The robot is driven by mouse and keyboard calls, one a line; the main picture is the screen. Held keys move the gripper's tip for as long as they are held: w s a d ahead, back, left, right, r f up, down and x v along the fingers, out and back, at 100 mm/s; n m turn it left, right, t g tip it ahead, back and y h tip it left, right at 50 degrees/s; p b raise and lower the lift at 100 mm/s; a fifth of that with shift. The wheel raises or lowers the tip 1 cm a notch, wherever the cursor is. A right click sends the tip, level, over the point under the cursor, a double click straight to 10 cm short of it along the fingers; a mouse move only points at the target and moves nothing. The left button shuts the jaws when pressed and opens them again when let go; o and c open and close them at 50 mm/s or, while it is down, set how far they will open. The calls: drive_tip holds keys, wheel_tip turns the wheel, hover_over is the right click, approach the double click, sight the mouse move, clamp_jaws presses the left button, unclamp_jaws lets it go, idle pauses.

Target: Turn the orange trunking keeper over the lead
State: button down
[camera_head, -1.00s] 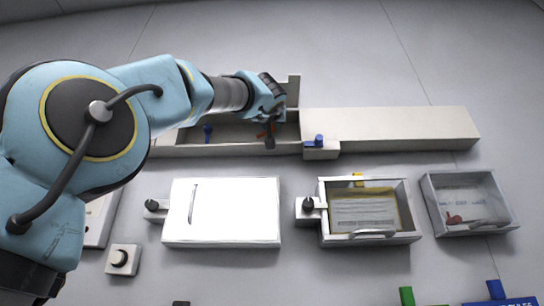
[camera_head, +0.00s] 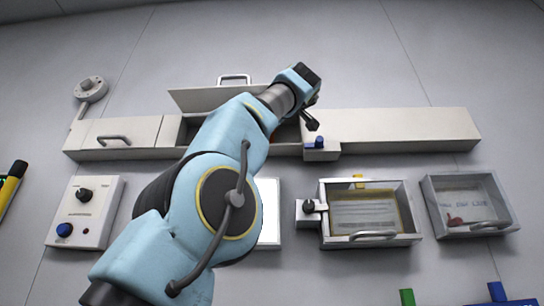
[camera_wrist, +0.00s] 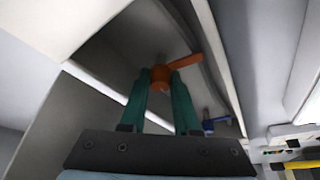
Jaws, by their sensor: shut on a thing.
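The orange trunking keeper (camera_wrist: 184,63) shows in the wrist view as a round hub with a flat arm pointing right and slightly up. My gripper (camera_wrist: 160,78) has its two green fingers on either side of the hub, shut on it. The keeper sits inside the open trunking (camera_wrist: 95,88). In the head view my gripper (camera_head: 312,122) is at the right end of the trunking opening, and my arm hides most of the inside. A grey curved band runs beside the keeper in the wrist view; I cannot tell whether it is the lead.
A blue keeper (camera_wrist: 216,124) lies to the lower right in the wrist view. The trunking lid (camera_head: 215,99) stands open above the channel. A white block with a blue knob (camera_head: 319,143) adjoins the opening. A framed box (camera_head: 368,240) and a clear bin (camera_head: 470,232) hang below.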

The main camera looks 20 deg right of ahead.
drive_tip(key=shift+d+n+p, duration=0.1)
drive_tip(key=shift+n+p, duration=0.2)
drive_tip(key=shift+n, duration=0.3)
drive_tip(key=shift+f+n+g+y+p, duration=0.15)
drive_tip(key=shift+n+g+y+p, duration=0.25)
drive_tip(key=shift+n, duration=0.4)
drive_tip(key=c, duration=0.6)
unclamp_jaws()
drive_tip(key=shift+d, duration=0.1)
drive_tip(key=shift+c, duration=0.2)
drive_tip(key=s+a+f+b, duration=0.1)
drive_tip(key=s+b, duration=0.2)
drive_tip(key=s, duration=0.7)
drive_tip(key=shift+s+f, duration=0.25)
drive_tip(key=shift+f, duration=0.1)
